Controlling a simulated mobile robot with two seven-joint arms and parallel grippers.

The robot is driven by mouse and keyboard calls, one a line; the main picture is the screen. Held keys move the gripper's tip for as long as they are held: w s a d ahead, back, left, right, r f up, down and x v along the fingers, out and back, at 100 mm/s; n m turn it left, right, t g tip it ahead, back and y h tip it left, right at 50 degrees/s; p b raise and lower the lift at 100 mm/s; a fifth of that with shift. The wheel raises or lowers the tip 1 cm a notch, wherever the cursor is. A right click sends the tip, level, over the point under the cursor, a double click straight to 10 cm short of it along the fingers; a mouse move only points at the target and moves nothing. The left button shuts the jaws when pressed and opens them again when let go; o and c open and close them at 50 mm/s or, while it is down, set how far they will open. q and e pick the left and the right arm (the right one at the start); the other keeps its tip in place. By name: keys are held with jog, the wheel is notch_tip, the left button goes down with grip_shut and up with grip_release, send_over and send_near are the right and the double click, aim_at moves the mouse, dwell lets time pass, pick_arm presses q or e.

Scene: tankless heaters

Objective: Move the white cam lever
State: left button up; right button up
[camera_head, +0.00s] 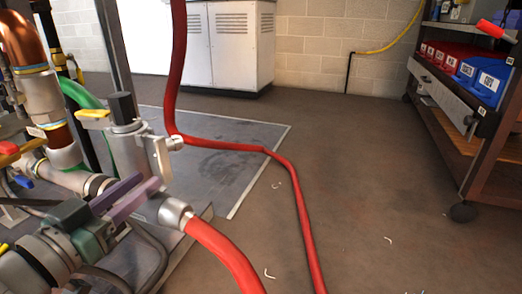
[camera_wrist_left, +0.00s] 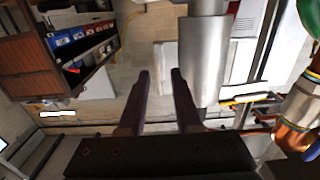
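A pale, whitish lever (camera_head: 161,158) stands on the right side of an upright silver fitting (camera_head: 129,152) in the head view. My left gripper (camera_head: 149,181), with two purple fingers, is just below the lever and in front of the fitting. The fingers are apart with nothing held between them. In the left wrist view the same gripper (camera_wrist_left: 160,72) shows a clear gap, and a silver cylinder (camera_wrist_left: 203,60) is close beside one finger. I cannot make out the lever in the wrist view. My right gripper is not in view.
A red hose (camera_head: 225,255) leaves a metal coupling (camera_head: 175,213) below the fitting. Another red hose (camera_head: 290,185) runs down and across the floor. Copper and metal pipes (camera_head: 40,95) crowd the left. A cart with bins (camera_head: 480,75) stands right. The floor between is mostly clear.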

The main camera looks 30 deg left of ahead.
aim_at(159, 169)
pick_arm(q)
jog(key=w, duration=0.1)
jog(key=w+b, duration=0.1)
jog(key=w, duration=0.3)
jog(key=shift+w+a+b, duration=0.1)
jog(key=shift+a+b, duration=0.2)
jog(key=shift+w+a, duration=0.1)
jog(key=shift+w, duration=0.5)
grip_shut()
dwell(0.5)
